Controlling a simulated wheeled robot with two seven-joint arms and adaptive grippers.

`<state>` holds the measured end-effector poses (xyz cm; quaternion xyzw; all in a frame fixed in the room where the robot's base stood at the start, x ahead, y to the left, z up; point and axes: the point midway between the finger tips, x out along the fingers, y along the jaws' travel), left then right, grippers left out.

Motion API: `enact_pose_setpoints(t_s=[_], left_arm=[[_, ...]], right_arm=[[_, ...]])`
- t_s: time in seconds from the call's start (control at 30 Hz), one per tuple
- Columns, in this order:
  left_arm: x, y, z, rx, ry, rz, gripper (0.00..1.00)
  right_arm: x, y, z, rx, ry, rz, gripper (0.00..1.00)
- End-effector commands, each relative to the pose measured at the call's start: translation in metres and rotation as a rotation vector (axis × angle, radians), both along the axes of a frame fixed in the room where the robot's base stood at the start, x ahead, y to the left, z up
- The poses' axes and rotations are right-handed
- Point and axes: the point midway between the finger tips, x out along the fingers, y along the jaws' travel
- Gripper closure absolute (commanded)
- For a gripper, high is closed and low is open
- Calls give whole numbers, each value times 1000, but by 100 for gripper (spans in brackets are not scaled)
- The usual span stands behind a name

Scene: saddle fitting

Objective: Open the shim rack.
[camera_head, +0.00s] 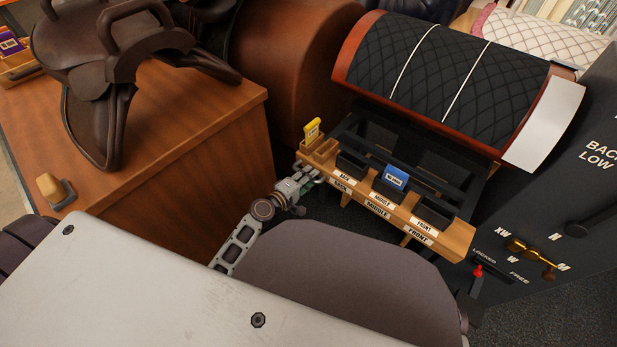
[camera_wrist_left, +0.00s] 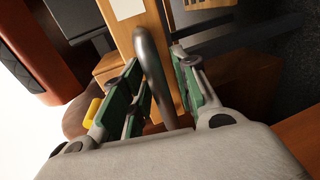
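The shim rack (camera_head: 456,242) is a long light-wood rack under the dark quilted pad, with labels BACK, MIDDLE and FRONT. A blue shim (camera_head: 396,177) stands in its middle dark bin, and a yellow shim (camera_head: 312,131) stands at its left end. My left gripper (camera_head: 306,179) is at the rack's left front end. In the left wrist view, a curved grey metal handle (camera_wrist_left: 152,70) lies between its green-padded fingers (camera_wrist_left: 158,85). The fingers are apart, with gaps showing beside the handle. Whether one finger touches it is unclear. My right gripper is out of view.
A wooden bench (camera_head: 190,135) with a dark brown saddle (camera_head: 112,60) stands at the left. The quilted pad (camera_head: 450,75) overhangs the rack from behind. A dark panel (camera_head: 570,190) with a brass lever (camera_head: 530,257) and a red-knobbed lever (camera_head: 478,271) stands close at the right.

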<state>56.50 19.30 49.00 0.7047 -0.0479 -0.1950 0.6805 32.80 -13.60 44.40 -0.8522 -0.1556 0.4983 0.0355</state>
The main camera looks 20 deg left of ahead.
Motion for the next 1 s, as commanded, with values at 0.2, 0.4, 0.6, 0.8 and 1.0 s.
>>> enact_pose_setpoints(t_s=[0.2, 0.4, 0.6, 0.8, 1.0], left_arm=[[0, -1, 1, -1, -2, -1, 63], [0, 0, 1, -1, -2, -1, 63], [-7, 2, 2, -1, -1, -1, 63], [-21, 7, 5, -1, -1, -1, 63], [-37, 13, 9, -1, -1, -1, 63]], right_arm=[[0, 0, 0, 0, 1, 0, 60], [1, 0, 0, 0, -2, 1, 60], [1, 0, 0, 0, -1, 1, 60], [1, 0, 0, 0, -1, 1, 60], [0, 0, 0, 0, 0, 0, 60]])
